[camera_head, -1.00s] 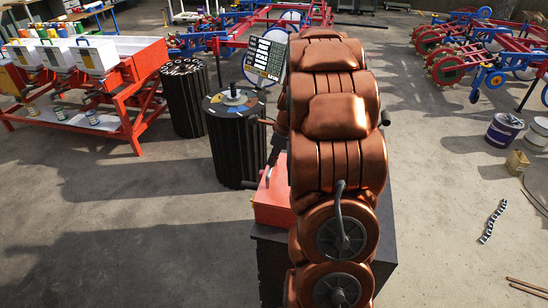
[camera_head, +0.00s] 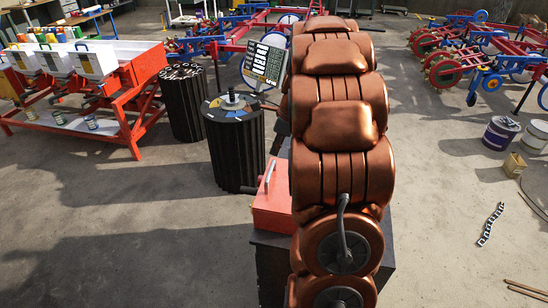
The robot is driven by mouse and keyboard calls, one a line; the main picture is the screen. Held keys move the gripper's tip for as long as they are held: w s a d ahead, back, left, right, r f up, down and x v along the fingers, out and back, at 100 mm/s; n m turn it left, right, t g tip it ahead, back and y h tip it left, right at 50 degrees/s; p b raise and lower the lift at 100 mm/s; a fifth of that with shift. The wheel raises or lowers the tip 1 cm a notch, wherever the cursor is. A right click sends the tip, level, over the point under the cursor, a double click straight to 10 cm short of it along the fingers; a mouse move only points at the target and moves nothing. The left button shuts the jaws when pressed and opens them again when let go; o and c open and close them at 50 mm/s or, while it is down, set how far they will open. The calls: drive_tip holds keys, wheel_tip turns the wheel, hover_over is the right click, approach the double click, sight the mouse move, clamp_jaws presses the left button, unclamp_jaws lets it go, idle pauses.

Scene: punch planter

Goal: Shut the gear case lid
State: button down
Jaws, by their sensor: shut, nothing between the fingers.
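A red case (camera_head: 272,208) sits on a dark stand, just left of my copper-coloured arm. The arm hides its right side. I cannot tell whether this panel is the case's lid. My gripper does not show; my arm blocks the view past the case.
Two dark ribbed drums, one with a coloured top (camera_head: 232,104) and one behind it (camera_head: 184,72), stand left of the case. A red seeder frame (camera_head: 130,125) is further left. A purple bucket (camera_head: 501,134) stands right. The near-left floor is clear.

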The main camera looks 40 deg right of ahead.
drive_tip(key=a+b+v, duration=0.1)
drive_tip(key=v, duration=0.5)
drive_tip(key=shift+w+d+r+b, duration=0.15)
drive_tip(key=shift+d+r+b, duration=0.25)
drive_tip(key=shift+r, duration=0.15)
drive_tip(key=s+a+n+g, duration=0.1)
drive_tip(key=s+a+n, duration=0.25)
drive_tip(key=a, duration=0.35)
drive_tip(key=s+a+f+n+g, duration=0.1)
drive_tip(key=s+a+n, duration=0.2)
drive_tip(key=a+n, duration=0.25)
drive_tip(key=s+a+n+g, duration=0.1)
drive_tip(key=s+a+n, duration=0.25)
drive_tip(key=a, duration=0.45)
drive_tip(key=s+a+f+n+h, duration=0.1)
drive_tip(key=s+a+f+n, duration=0.2)
drive_tip(key=s+n, duration=0.5)
drive_tip(key=s+a+f+n+g+h, duration=0.1)
drive_tip(key=s+a+f+n, duration=0.1)
drive_tip(key=s+a+n, duration=0.4)
drive_tip(key=s+n, duration=0.2)
drive_tip(key=s, duration=0.1)
drive_tip(key=shift+s+f+g, duration=0.2)
drive_tip(key=shift+f+g, duration=0.1)
drive_tip(key=shift+f, duration=0.05)
drive_tip(key=shift+d, duration=0.15)
